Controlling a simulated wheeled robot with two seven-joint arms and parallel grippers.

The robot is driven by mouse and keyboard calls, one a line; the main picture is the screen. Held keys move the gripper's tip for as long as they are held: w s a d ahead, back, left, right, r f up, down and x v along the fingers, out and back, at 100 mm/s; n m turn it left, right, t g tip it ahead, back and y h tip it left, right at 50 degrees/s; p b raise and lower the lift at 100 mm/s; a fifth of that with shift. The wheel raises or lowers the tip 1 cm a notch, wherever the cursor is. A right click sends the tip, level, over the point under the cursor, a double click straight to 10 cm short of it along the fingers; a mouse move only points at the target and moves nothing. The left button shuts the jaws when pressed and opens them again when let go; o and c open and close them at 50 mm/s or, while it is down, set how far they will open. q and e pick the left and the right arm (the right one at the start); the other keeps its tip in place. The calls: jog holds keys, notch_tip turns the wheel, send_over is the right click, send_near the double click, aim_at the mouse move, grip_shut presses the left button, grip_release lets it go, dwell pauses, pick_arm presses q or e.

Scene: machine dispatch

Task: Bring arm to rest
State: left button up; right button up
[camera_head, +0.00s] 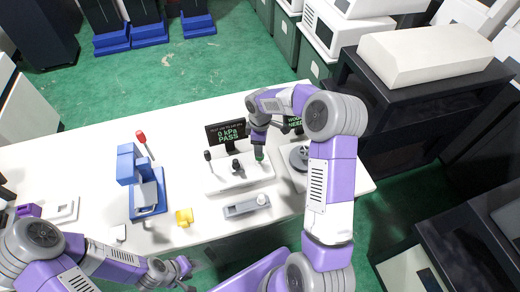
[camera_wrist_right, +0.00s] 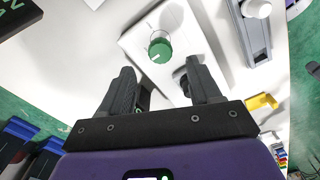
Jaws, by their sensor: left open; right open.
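My right arm reaches over the white table (camera_head: 90,150) from the right. Its gripper (camera_head: 258,138) is above the white panel with knobs (camera_head: 225,180), by a green knob (camera_head: 259,156). In the right wrist view, the right gripper (camera_wrist_right: 163,84) is open and empty, its fingers apart, with the green knob (camera_wrist_right: 160,48) just beyond the gap. My left gripper (camera_head: 187,270) is low in the head view, at the table's front edge, open with nothing seen in it.
A small screen (camera_head: 228,133) behind the panel reads "0 kPa PASS". A blue device (camera_head: 133,165), a yellow piece (camera_head: 184,217) and a grey slider unit (camera_head: 246,205) stand on the table. A round grey part (camera_head: 299,158) is by the right arm. The table's left back is clear.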

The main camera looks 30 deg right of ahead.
jog(key=shift+r, duration=1)
pick_arm(q)
jog(key=shift+r, duration=0.15)
